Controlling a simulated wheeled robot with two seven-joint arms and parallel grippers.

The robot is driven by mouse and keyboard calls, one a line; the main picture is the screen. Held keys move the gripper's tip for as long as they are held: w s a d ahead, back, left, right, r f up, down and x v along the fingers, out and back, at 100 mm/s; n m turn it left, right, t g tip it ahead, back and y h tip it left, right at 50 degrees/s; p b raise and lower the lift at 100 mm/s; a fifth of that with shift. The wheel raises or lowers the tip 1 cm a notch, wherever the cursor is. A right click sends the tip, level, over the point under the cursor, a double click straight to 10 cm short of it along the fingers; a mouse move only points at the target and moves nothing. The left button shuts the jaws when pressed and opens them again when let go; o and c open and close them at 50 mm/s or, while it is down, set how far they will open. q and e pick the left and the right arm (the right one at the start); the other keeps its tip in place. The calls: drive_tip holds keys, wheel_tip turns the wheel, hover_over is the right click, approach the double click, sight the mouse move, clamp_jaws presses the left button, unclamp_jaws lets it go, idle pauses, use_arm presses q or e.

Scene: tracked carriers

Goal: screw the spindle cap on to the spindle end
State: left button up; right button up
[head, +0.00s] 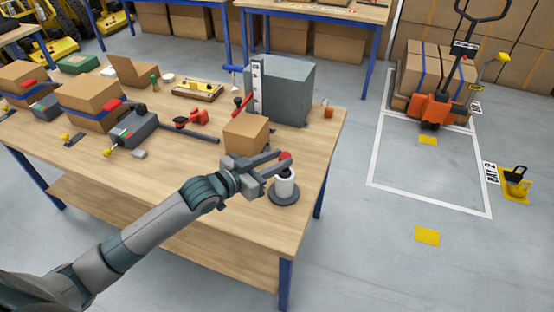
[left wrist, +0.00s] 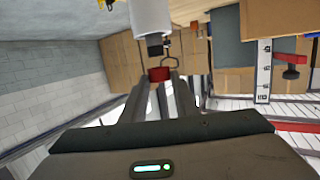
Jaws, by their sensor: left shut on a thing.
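The spindle cap (head: 285,156) is small and red, held between the fingertips of my left gripper (head: 282,161). It also shows between the fingers in the left wrist view (left wrist: 160,74). The spindle is a white upright cylinder (head: 284,186) on a round dark grey base (head: 283,198) near the table's front right corner. In the left wrist view its dark narrow end (left wrist: 155,45) points toward the cap, with a small gap that seems to lie between them. My right gripper is not in view.
A cardboard box (head: 246,135) stands close behind my left gripper. A large grey block (head: 288,90) with a white marked strip and red handle stands farther back. Boxes and tools fill the table's left. The table (head: 325,150) is bare right of the spindle.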

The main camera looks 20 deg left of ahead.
use_arm(q)
drive_tip(key=shift+f+b, duration=0.45)
drive_tip(key=shift+f, duration=1)
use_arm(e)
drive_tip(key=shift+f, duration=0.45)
use_arm(q)
drive_tip(key=o, duration=1.2)
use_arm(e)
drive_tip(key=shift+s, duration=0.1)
use_arm(q)
drive_tip(key=shift+b+v, duration=1.65)
drive_tip(key=shift+v, duration=7.05)
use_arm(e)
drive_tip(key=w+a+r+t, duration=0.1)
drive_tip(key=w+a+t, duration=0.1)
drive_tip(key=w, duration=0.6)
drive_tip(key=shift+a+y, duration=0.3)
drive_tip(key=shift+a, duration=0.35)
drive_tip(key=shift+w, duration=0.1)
